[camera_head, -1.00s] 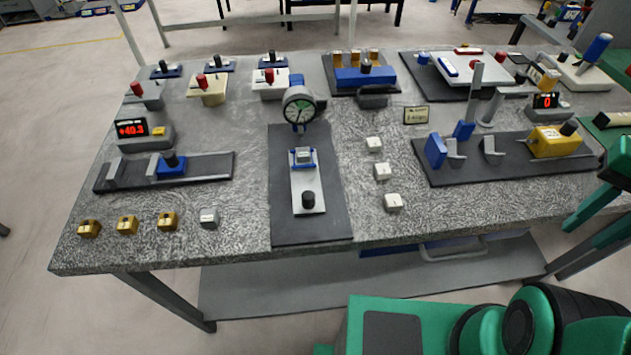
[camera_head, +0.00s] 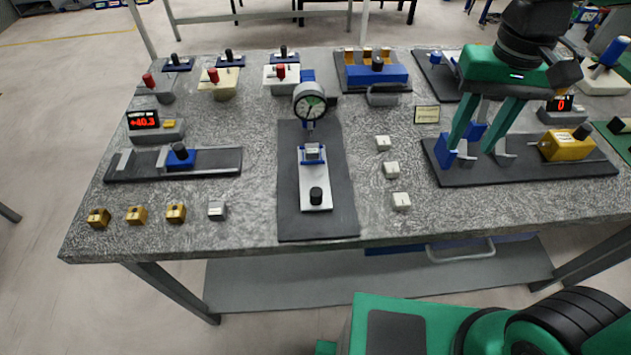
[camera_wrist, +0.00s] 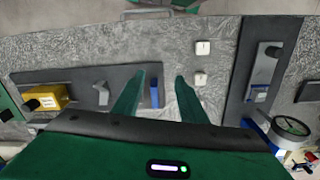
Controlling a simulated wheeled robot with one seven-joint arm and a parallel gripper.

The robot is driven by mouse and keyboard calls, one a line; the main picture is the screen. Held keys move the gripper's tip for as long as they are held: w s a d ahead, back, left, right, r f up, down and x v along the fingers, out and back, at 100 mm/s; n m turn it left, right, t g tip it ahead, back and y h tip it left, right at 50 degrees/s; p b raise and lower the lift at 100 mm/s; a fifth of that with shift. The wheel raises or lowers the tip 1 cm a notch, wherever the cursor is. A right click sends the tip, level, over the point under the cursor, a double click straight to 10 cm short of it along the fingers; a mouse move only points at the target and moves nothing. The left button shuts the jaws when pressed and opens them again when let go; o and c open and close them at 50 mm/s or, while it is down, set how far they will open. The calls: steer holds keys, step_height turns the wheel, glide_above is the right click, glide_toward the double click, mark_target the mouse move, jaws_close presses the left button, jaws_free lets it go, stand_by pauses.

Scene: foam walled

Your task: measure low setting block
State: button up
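My gripper (camera_head: 474,146) is over the right-hand dark fixture (camera_head: 520,173), fingers pointing down and spread apart. In the wrist view its fingers (camera_wrist: 160,78) are open, with a blue upright part (camera_wrist: 154,93) of that fixture showing in the gap near the left finger. I cannot tell if they touch. A grey block (camera_head: 313,153) sits in a blue-edged holder on the pale slide (camera_head: 317,182), in front of the dial gauge (camera_head: 310,101). Three small white blocks (camera_head: 391,169) stand right of the gauge base. Which block is the low setting block is not legible.
A red readout (camera_head: 144,119) stands behind a slide fixture (camera_head: 220,161). Yellow block (camera_head: 562,145) is at the right fixture's end.

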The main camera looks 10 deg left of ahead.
steer(key=s+a+n, duration=0.2)
steer(key=a+n, duration=0.1)
steer(key=a, duration=1.1)
steer(key=n, duration=0.2)
glide_above(316, 189)
step_height(316, 189, down, 10)
steer(key=shift+s, duration=0.15)
steer(key=c, duration=0.9)
